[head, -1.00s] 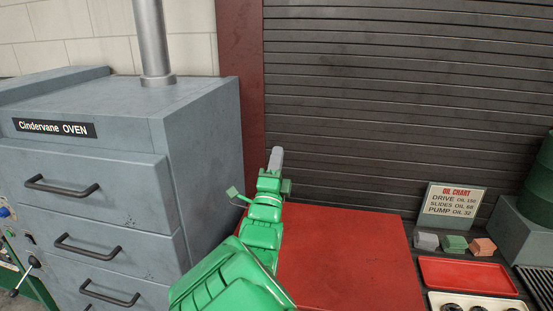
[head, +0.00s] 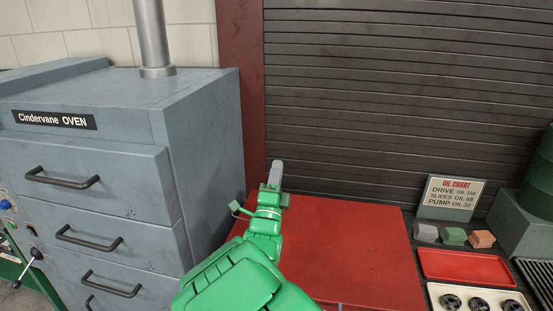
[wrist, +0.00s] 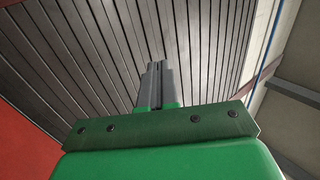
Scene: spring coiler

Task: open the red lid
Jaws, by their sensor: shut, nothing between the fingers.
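The red lid (head: 350,245) is a wide flat red panel at the lower middle of the head view, lying flat and closed as far as I can see. Its left part is hidden behind my green arm. My gripper (head: 276,172) stands above the lid's far left part with its grey fingers pointing up and away. The fingers (wrist: 158,80) are together and empty in the wrist view. A red surface (wrist: 25,145) shows at the left of the wrist view, apart from the fingers.
The grey oven (head: 95,180) with handled drawers stands close on the left. A slatted dark shutter (head: 400,90) is behind. Right of the lid are an oil chart sign (head: 452,197), small blocks (head: 453,236), a red tray (head: 465,266) and a white tray with round parts (head: 436,291).

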